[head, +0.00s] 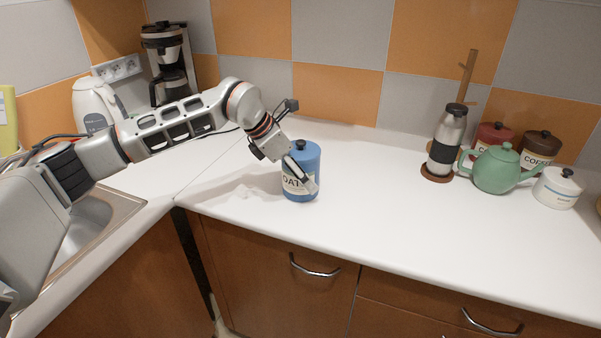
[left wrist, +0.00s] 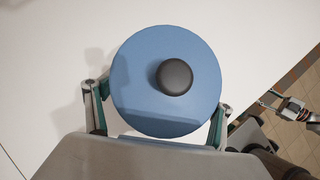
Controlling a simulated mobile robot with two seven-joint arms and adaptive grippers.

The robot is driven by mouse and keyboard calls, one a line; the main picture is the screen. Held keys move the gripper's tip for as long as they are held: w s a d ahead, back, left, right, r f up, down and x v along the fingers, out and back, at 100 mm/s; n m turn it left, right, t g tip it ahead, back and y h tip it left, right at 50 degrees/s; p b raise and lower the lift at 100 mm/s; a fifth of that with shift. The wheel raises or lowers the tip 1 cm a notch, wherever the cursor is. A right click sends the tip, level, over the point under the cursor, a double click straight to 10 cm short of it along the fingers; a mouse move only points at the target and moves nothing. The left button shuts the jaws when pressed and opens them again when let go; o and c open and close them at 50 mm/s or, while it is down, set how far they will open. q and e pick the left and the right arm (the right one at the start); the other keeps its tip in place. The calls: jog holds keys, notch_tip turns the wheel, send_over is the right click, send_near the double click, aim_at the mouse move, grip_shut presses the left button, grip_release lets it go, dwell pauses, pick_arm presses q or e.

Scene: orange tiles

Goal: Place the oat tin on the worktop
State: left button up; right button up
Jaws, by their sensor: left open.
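The oat tin (head: 306,157) is a blue cylinder with a black knob and a pale OATS label. It stands upright on the white worktop (head: 400,220), near the corner by the sink side. In the left wrist view its round blue lid (left wrist: 140,75) is seen from above. My left gripper (head: 300,178) is open, with its fingers on either side of the tin; whether they touch it I cannot tell. The fingers also show beside the lid in the left wrist view (left wrist: 160,110). My right gripper (left wrist: 272,98) shows small at the right edge of that view; its opening is unclear.
A steel flask (head: 447,138), a green teapot (head: 495,170), red (head: 490,134) and brown (head: 540,146) canisters and a white canister (head: 558,187) stand at the right. A kettle (head: 97,104) and coffee maker (head: 168,62) stand back left. The middle worktop is clear.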

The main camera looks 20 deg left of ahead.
pick_arm(q)
jog(key=v, duration=1.2)
jog(key=shift+r, duration=0.2)
